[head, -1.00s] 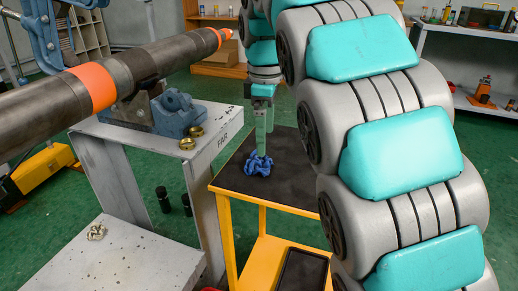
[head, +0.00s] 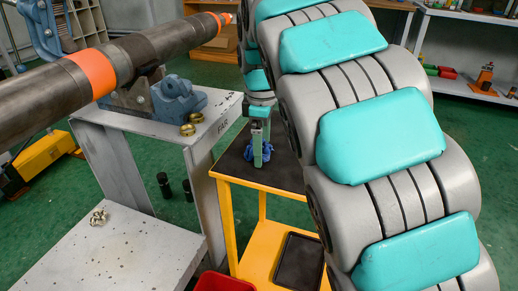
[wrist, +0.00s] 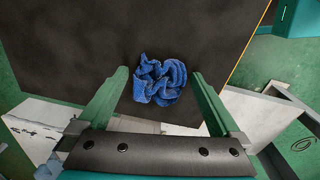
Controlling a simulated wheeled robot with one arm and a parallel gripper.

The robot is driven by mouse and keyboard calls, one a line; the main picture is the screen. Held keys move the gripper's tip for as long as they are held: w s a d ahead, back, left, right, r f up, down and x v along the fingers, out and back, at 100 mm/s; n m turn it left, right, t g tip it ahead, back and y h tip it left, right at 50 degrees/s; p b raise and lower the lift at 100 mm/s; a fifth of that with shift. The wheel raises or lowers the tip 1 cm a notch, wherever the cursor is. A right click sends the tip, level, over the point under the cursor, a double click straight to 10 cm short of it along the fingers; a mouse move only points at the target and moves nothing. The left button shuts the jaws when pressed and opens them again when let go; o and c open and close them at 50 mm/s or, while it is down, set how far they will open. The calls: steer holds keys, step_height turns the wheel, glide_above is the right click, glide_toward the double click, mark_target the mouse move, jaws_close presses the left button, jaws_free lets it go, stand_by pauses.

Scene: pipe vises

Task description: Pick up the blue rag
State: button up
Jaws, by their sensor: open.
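The blue rag (wrist: 160,80) lies crumpled on the dark top (wrist: 90,40) of the yellow cart. I cannot tell whether the fingers touch the rag or the cart top. Nothing is held.
A grey stand (head: 200,150) marked FAR, with a blue vise (head: 178,97) and brass rings (head: 188,130), is left of the cart (head: 270,175). A long pipe (head: 130,55) with orange bands crosses above. A black tray (head: 298,262) lies on the cart's lower shelf.

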steer(key=c, duration=1.2)
steer(key=shift+o, duration=0.2)
steer(key=shift+r, duration=0.15)
steer(key=shift+r, duration=1.55)
steer(key=s+d, duration=0.3)
steer(key=s, duration=0.1)
steer(key=s+d+r+b, duration=0.1)
steer(key=s+d, duration=0.3)
steer(key=s+d+b, duration=0.1)
steer(key=s+d, duration=0.2)
steer(key=s, duration=0.1)
steer(key=shift+d+r, duration=0.35)
steer(key=o, duration=0.8)
steer(key=c, duration=0.7)
